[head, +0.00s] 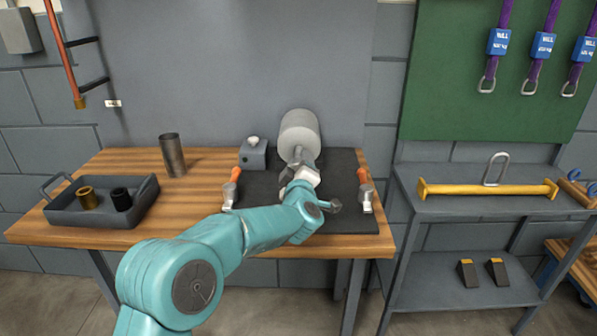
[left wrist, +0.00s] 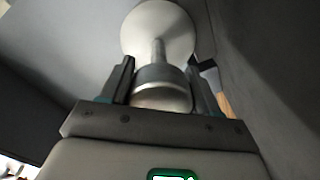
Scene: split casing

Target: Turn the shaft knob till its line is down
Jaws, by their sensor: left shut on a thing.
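The shaft knob (left wrist: 162,88) is a short grey cylinder at the near end of a thin shaft (left wrist: 159,52). The shaft runs to a pale round casing (left wrist: 160,22), which in the head view stands as a light grey drum (head: 299,132) at the back of the bench. My left gripper (left wrist: 160,76) is shut on the knob, one finger on each side. In the head view my left gripper (head: 298,178) and wrist hide the knob. I cannot make out the knob's line in either view. My right gripper is not in view.
Orange-handled clamps (head: 232,188) (head: 364,190) stand left and right on the dark mat (head: 345,163). A grey block (head: 253,156) is beside the drum. A metal cylinder (head: 173,155) and a grey tray (head: 92,216) with two rings are at left.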

